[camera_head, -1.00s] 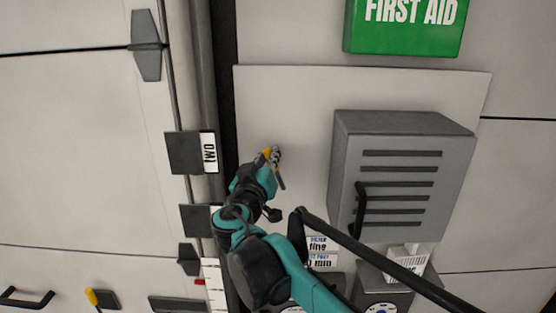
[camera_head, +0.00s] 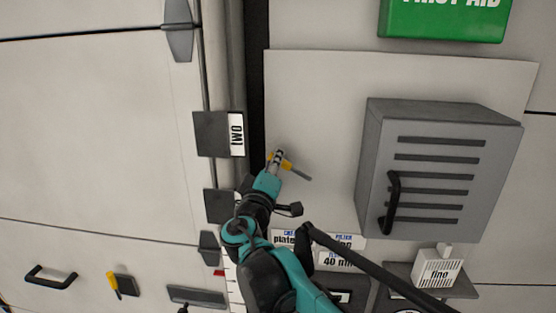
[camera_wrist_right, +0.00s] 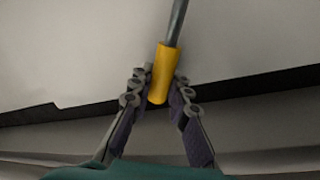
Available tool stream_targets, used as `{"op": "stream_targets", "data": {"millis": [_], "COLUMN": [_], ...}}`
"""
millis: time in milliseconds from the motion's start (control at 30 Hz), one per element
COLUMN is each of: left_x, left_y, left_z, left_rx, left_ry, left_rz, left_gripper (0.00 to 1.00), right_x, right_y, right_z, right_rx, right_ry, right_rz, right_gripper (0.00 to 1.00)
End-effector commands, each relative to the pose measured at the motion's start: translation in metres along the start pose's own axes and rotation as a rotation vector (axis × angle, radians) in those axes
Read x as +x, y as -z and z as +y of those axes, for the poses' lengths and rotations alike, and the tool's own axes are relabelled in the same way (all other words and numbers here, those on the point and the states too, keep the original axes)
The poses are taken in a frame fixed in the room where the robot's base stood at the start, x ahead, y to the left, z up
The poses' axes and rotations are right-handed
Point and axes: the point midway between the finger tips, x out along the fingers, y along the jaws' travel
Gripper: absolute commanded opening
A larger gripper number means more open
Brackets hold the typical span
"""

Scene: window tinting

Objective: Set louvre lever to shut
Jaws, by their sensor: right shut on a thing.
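A lever with a yellow grip and a thin grey shaft (camera_head: 299,174) stands in front of the pale panel beside the louvred box. My right gripper (camera_head: 277,160) is shut on its yellow grip. In the right wrist view the yellow grip (camera_wrist_right: 163,75) sits between the fingertips, and the grey shaft runs up out of frame. In the head view the shaft slants down to the right. I cannot tell where the shaft joins the panel. My left gripper is not in view.
A grey louvred box (camera_head: 375,150) with a black handle (camera_head: 392,203) stands right of the gripper. A green first aid box (camera_head: 445,18) is above. A label reading "two" (camera_head: 237,135) is to the left. Another yellow-gripped lever (camera_head: 112,284) is at lower left.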

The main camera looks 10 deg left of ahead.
Motion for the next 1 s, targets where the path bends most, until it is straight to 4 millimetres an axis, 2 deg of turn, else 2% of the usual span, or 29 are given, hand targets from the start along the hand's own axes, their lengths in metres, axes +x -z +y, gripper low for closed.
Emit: {"op": "stream_targets", "data": {"millis": [467,500,567,600,867,1000], "left_x": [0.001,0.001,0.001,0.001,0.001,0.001], "left_y": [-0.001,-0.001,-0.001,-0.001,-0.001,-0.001], "left_z": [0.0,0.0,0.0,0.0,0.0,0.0], "left_rx": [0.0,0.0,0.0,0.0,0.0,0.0], "left_ry": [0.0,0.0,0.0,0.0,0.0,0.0], "left_rz": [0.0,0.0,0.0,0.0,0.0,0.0], "left_gripper": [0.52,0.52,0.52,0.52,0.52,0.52], "right_x": [-0.001,-0.001,-0.001,-0.001,-0.001,-0.01], "right_y": [0.0,0.0,0.0,0.0,0.0,0.0], "right_z": [-0.003,-0.003,-0.003,-0.003,-0.002,-0.002], "right_rx": [-0.017,-0.016,-0.016,-0.016,-0.015,-0.015], "right_ry": [0.002,0.002,0.002,0.002,0.001,0.001], "right_rz": [0.004,0.004,0.004,0.004,0.003,0.004], "right_gripper": [0.0,0.19,0.35,0.39,0.39,0.39]}}
